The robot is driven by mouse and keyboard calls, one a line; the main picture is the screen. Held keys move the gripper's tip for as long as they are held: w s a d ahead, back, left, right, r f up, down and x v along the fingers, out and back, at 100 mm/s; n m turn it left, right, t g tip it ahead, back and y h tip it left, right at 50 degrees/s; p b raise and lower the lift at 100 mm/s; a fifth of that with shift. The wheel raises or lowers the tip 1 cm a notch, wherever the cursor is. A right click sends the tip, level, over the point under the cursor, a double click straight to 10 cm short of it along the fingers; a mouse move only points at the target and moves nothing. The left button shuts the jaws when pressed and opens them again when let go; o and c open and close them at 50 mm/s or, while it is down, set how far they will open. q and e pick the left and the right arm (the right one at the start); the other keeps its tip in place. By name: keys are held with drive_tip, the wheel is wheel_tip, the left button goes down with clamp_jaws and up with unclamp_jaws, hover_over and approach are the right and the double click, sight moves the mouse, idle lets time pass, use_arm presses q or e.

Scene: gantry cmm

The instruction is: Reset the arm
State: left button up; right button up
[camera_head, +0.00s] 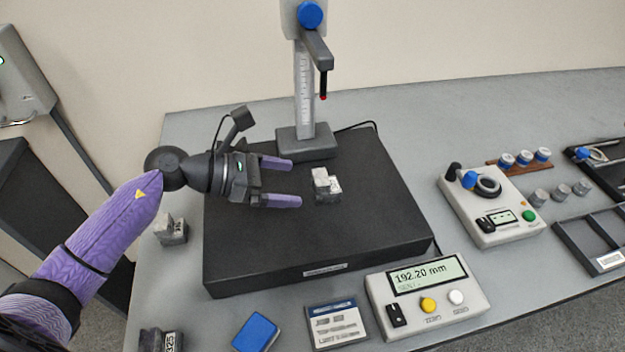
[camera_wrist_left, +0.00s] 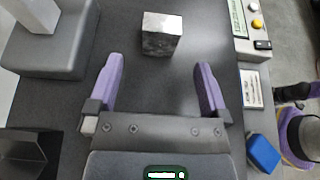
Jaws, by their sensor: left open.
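My left arm comes in from the left in the head view. Its gripper (camera_head: 283,182) is open and empty, held over the black plate (camera_head: 260,245) with its purple fingers pointing right. A small metal block (camera_head: 326,186) sits on the plate just beyond the fingertips, apart from them. In the left wrist view the open fingers of the gripper (camera_wrist_left: 160,85) point toward the block (camera_wrist_left: 162,35), which lies ahead of the gap between them. My right gripper is in neither view.
A height gauge column (camera_head: 304,90) with a probe stands at the plate's back. A readout box (camera_head: 428,298) showing 192.20 mm, a blue pad (camera_head: 256,332) and a label card (camera_head: 336,322) lie in front. Metal blocks (camera_head: 171,230) lie left; a control box (camera_head: 490,207) and trays (camera_head: 594,240) stand right.

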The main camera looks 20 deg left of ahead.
use_arm(q)
drive_tip(key=shift+v, duration=1.1)
drive_tip(key=shift+a, duration=0.1)
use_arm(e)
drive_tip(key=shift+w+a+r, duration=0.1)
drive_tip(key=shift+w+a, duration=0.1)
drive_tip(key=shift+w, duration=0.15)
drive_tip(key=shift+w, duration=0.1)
